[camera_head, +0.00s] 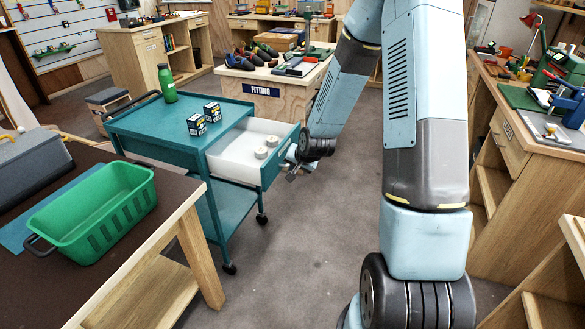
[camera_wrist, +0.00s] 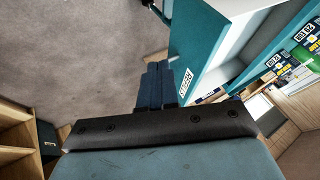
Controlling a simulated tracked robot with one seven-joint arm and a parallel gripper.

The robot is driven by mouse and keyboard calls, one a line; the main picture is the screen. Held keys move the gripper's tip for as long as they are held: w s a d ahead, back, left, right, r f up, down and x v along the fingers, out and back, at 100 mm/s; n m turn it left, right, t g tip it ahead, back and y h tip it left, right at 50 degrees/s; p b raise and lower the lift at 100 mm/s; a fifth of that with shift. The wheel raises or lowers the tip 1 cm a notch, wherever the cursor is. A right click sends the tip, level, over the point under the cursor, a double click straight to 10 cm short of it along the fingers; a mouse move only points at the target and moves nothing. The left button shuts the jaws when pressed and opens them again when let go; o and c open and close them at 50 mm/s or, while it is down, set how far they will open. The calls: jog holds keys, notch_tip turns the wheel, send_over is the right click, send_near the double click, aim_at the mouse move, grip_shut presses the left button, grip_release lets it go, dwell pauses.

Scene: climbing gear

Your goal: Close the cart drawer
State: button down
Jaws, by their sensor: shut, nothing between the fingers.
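The teal cart (camera_head: 150,122) stands left of centre in the head view. My gripper (camera_head: 292,174) is beside the right part of the drawer's teal front. Its fingers are shut and empty. In the wrist view the shut fingers (camera_wrist: 155,82) are close to the teal drawer front (camera_wrist: 193,45), which bears a white label (camera_wrist: 187,77). I cannot tell whether they touch it.
Two small dark boxes (camera_head: 204,117) and a green bottle (camera_head: 167,83) stand on the cart top. A brown table with a green basket (camera_head: 92,212) is at the left front. A fitting table (camera_head: 262,90) stands behind. The floor (camera_head: 310,235) right of the cart is clear.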

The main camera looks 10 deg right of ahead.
send_near(273, 176)
notch_tip(273, 176, down, 4)
jog(key=d, duration=0.2)
jog(key=shift+w+a+r, duration=0.2)
jog(key=shift+w+a, duration=1.1)
jog(key=shift+a, duration=0.05)
